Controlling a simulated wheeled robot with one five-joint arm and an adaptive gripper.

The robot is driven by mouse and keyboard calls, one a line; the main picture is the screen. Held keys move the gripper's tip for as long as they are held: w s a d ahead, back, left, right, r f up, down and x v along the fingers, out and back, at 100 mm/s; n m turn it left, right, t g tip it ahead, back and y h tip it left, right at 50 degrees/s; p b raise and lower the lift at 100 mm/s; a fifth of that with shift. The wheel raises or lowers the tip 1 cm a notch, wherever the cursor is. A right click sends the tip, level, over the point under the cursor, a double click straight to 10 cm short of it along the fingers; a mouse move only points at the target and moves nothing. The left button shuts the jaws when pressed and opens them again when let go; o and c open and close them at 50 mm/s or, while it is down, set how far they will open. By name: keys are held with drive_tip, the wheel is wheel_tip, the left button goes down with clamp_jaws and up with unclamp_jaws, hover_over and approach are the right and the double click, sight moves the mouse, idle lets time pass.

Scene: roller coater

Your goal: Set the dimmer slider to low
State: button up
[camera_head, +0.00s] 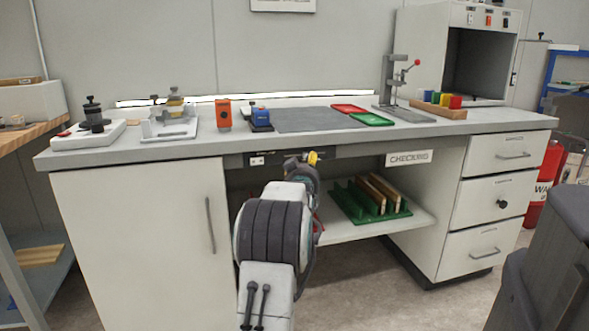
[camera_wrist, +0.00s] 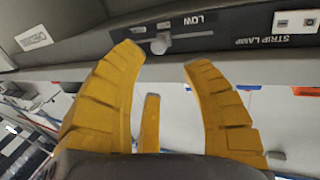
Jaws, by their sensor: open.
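The dimmer slider's grey knob (camera_wrist: 160,44) shows in the wrist view on a dark panel under the bench top, beside a label reading LOW (camera_wrist: 188,20). A horizontal track runs behind the knob. My gripper (camera_wrist: 158,62) has its yellow fingers spread apart, and the knob lies just beyond the gap, nearer the left finger. I see no clear contact, and nothing is held. In the head view my gripper (camera_head: 314,158) is small and reaches the panel below the bench's front edge; my arm partly hides the slider area there.
The STRIP LAMP switch (camera_wrist: 297,22) is on the same panel, and a CHECKING label (camera_wrist: 34,38) is at the other side. The bench top (camera_head: 420,127) overhangs the panel. Below, a shelf (camera_head: 330,229) carries a green rack (camera_head: 372,212). A cabinet door (camera_head: 140,245) stands left.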

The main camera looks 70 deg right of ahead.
sight(307, 156)
drive_tip(key=b+x, duration=0.3)
drive_tip(key=x, duration=0.4)
drive_tip(key=shift+b, duration=0.4)
drive_tip(key=shift+d, duration=0.15)
idle(0.4)
clamp_jaws()
idle(0.5)
